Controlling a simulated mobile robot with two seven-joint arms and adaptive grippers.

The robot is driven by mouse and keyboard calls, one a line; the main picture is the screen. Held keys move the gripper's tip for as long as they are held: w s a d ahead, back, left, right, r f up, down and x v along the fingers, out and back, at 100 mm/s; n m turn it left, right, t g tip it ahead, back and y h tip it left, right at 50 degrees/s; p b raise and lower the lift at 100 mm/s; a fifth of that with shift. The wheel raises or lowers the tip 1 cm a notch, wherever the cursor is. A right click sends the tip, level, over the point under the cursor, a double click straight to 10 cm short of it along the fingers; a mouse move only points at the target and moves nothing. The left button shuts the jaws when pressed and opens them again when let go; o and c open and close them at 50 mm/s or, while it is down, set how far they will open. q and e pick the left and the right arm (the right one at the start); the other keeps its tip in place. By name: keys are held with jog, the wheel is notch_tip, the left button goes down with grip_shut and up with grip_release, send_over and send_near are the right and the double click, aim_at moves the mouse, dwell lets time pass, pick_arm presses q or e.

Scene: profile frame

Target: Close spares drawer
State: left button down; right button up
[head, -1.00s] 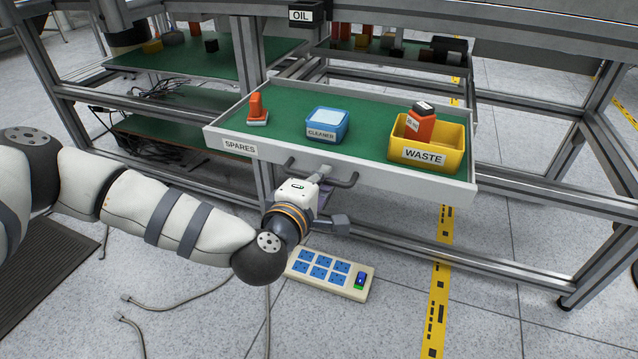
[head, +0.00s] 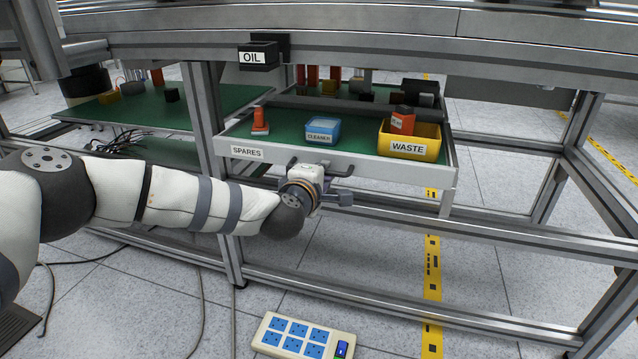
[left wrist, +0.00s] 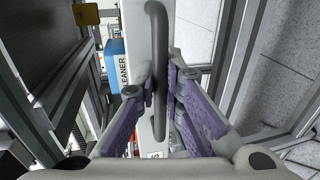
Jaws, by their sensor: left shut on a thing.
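The spares drawer (head: 385,170) is a green-floored tray with a pale front labelled SPARES, part-way out under the bench in the head view. My left gripper (head: 322,172) is at the middle of its front. In the left wrist view my left gripper (left wrist: 163,88) has its purple-padded fingers on both sides of the dark bar handle (left wrist: 156,30), shut on it. The handle also shows in the head view (head: 340,169). An orange item (head: 260,121), a blue CLEANER box (head: 322,130) and a yellow WASTE bin (head: 409,143) stand in the drawer. My right gripper is not in view.
An OIL-labelled box (head: 257,57) hangs from the bench top above the drawer. Metal frame posts (head: 205,130) and a low rail stand around it. A power strip (head: 303,338) and cables lie on the floor in front.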

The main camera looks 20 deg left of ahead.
pick_arm(q)
jog(key=shift+r+x, duration=0.2)
jog(key=shift+x, duration=0.8)
jog(key=c, duration=1.7)
grip_release()
jog(key=shift+s, duration=0.15)
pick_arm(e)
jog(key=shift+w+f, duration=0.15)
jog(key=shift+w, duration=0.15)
